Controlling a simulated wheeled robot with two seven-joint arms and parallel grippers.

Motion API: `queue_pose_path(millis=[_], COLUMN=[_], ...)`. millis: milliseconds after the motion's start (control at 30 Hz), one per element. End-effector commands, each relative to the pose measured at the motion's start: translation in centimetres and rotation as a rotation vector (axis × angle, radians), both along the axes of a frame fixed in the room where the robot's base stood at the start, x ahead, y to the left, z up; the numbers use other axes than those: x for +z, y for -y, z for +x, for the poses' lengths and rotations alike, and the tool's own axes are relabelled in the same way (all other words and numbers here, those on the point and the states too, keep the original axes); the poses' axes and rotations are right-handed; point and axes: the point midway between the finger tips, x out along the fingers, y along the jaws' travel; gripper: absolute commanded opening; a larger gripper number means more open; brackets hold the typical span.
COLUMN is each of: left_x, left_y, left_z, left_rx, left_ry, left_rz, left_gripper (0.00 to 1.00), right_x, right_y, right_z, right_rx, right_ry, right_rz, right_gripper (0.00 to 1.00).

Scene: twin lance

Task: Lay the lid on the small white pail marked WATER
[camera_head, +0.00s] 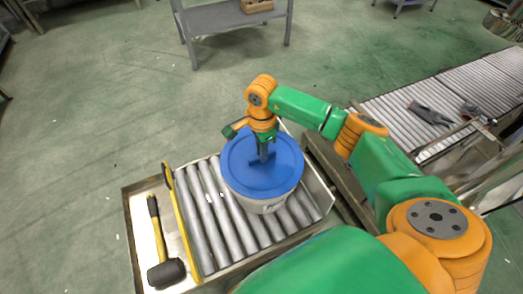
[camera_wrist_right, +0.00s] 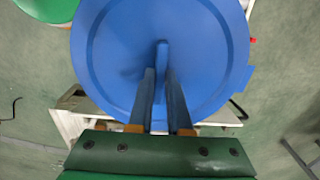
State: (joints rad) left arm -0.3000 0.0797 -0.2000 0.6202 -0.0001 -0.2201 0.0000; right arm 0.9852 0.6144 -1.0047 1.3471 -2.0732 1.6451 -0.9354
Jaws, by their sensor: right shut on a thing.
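The round blue lid (camera_head: 240,175) is directly above or on the white pail (camera_head: 264,205), which stands on a short roller conveyor. The lid covers the pail's opening, and only the pail's lower front wall shows. I cannot tell whether the lid touches the rim, and no WATER marking is legible. My right gripper (camera_head: 264,155) comes down from above and is shut on the lid's upright middle grip. In the right wrist view, its two fingers (camera_wrist_right: 162,80) close around that grip on the blue lid (camera_wrist_right: 110,60). My left gripper is not in view.
The roller conveyor (camera_head: 208,215) has bare rollers left of the pail. A yellow bar (camera_head: 180,220) and a black-headed mallet (camera_head: 159,232) lie along its left side. Another roller conveyor (camera_head: 440,100) with dark tools is at right. A grey table (camera_head: 225,17) stands behind.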

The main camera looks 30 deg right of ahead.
Motion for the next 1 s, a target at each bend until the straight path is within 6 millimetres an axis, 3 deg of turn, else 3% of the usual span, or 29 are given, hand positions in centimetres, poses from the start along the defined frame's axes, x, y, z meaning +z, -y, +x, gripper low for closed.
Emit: queue_pose_path(millis=[233,267,367,400,600,733,1000], left_x=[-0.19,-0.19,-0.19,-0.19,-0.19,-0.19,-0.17], left_y=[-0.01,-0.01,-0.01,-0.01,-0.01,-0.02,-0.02], left_z=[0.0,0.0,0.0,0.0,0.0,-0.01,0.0], left_rx=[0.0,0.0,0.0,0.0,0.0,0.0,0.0], left_ry=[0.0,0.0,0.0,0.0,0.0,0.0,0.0], left_rz=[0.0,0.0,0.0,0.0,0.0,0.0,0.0], left_gripper=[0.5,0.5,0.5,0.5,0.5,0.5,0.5], right_x=[-0.17,-0.17,-0.17,-0.17,-0.17,-0.18,-0.15], right_y=[-0.01,-0.01,-0.01,-0.01,-0.01,-0.01,-0.01], right_z=[0.01,0.01,0.01,0.0,0.0,0.0,0.0], right_rx=[0.0,0.0,0.0,0.0,0.0,0.0,0.0], right_ry=[0.0,0.0,0.0,0.0,0.0,0.0,0.0], right_rz=[0.0,0.0,0.0,0.0,0.0,0.0,0.0], right_gripper=[0.0,0.19,0.46,0.51,0.51,0.81,0.81])
